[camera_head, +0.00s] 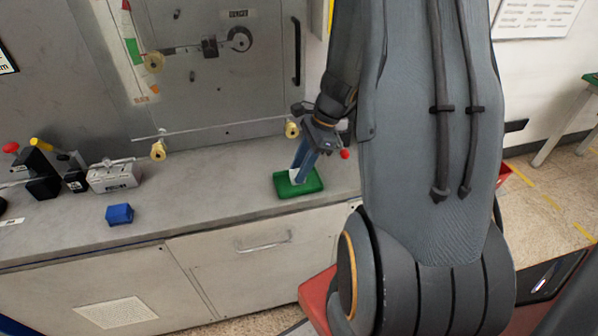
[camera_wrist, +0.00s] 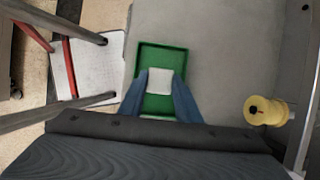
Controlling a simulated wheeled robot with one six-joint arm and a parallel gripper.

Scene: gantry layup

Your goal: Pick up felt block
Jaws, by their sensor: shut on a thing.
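A white block (camera_wrist: 159,79), which looks like the felt block, is between the blue fingers of my gripper (camera_wrist: 160,86) in the wrist view. My gripper is shut on it, with a finger against each side. A green tray (camera_wrist: 147,55) is directly beneath. In the head view the tray (camera_head: 312,183) sits on the grey bench, and my gripper (camera_head: 298,177) points down into it. A bit of the white block (camera_head: 295,177) shows by the fingertips. I cannot tell whether the block still touches the tray floor.
A blue block (camera_head: 119,214) lies on the bench (camera_head: 215,210) at left, near a grey metal fixture (camera_head: 114,176) and black clamps. The bench between the blue block and the tray is clear.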

